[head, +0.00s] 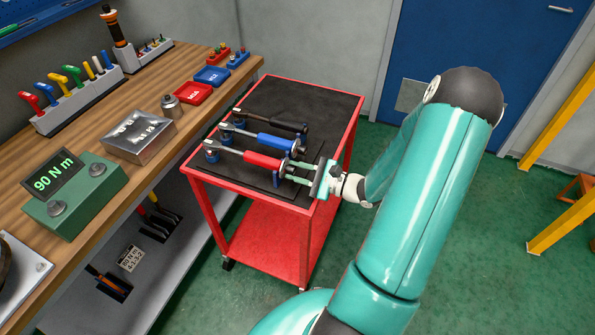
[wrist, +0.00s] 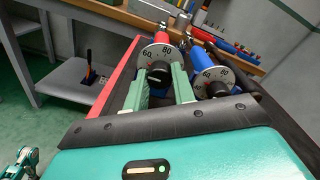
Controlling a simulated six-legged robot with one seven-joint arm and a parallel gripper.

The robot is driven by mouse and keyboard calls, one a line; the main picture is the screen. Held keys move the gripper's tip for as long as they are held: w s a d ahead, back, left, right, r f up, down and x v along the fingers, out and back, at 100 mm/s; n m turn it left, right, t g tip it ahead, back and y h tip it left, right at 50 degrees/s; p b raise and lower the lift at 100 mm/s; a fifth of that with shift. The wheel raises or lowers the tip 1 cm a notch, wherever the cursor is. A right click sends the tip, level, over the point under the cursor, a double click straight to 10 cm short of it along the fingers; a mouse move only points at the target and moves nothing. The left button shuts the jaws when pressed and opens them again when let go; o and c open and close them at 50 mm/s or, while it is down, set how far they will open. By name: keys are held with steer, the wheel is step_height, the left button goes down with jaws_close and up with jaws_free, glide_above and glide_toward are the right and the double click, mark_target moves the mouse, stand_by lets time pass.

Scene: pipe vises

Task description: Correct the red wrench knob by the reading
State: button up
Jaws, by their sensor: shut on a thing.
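The red wrench (head: 262,160) lies on the black mat of the red cart, nearest the cart's front. Its numbered dial (wrist: 162,53) shows 60 on the left and 80 on the right; I cannot make out the exact setting. A black knob (wrist: 158,73) sits at the dial's centre. My gripper (wrist: 159,82) is shut on this knob, one green finger on each side. In the head view my gripper (head: 296,171) reaches the wrench's right end, where its fingers partly cover the knob. The green meter (head: 75,195) on the bench reads 90 N m.
A blue wrench (head: 265,140) and a black wrench (head: 275,122) lie beside the red one; the blue wrench's dial (wrist: 212,80) is close to my right finger. The wooden bench (head: 150,85) runs along the left. Green floor (head: 360,270) is open right of the cart.

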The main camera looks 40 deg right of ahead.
steer(key=o, duration=1)
steer(key=v, duration=1.3)
steer(key=shift+s+d, duration=0.25)
steer(key=shift+s, duration=0.1)
steer(key=shift+s+f, duration=0.1)
